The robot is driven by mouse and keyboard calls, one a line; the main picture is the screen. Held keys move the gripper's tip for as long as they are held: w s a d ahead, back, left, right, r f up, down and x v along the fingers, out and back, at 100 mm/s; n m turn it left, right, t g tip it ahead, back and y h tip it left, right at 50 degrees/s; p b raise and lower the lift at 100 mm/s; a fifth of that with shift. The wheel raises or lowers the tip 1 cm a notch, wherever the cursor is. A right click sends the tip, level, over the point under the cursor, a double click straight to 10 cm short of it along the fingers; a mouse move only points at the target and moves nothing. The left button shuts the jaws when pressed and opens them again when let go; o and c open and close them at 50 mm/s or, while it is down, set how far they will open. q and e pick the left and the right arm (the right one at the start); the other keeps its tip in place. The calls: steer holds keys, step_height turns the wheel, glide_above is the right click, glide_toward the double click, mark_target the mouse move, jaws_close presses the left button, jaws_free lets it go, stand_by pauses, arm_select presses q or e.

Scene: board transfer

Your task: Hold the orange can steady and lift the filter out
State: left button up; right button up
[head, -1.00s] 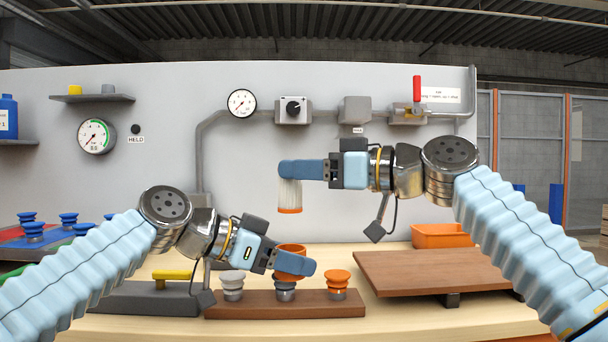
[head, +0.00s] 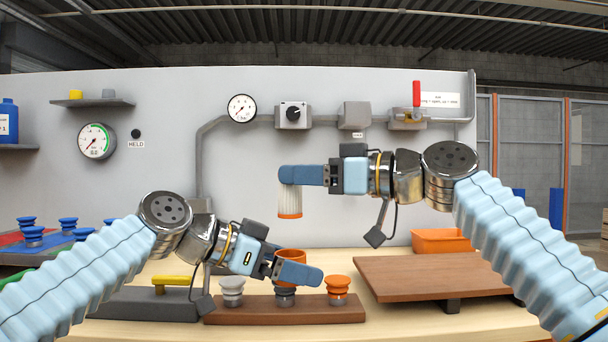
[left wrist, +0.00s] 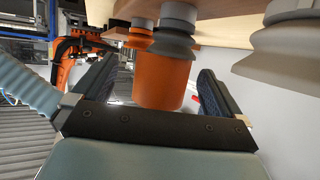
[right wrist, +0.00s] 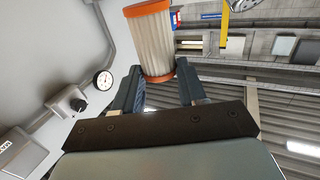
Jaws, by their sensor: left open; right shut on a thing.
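The orange can (head: 290,254) stands upright on a grey stand on the brown rack, its lower part hidden behind a finger of my left gripper (head: 295,272). That gripper is open, with its fingers on either side of the can. In the left wrist view the orange can (left wrist: 163,80) sits between the two fingers, with gaps on both sides. My right gripper (head: 305,176) is shut on the filter (head: 290,202), a white pleated cylinder with orange ends. The filter hangs upright in the air above the can, clear of it. The filter also shows in the right wrist view (right wrist: 152,42).
The brown rack (head: 235,314) also holds a grey piece (head: 231,287) left of the can and an orange-topped piece (head: 338,286) right of it. A brown board (head: 430,276) lies at the right, before an orange bin (head: 442,241). A yellow-handled grey block (head: 150,304) stands left.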

arm_select(q)
steer(key=shift+v, duration=4.05)
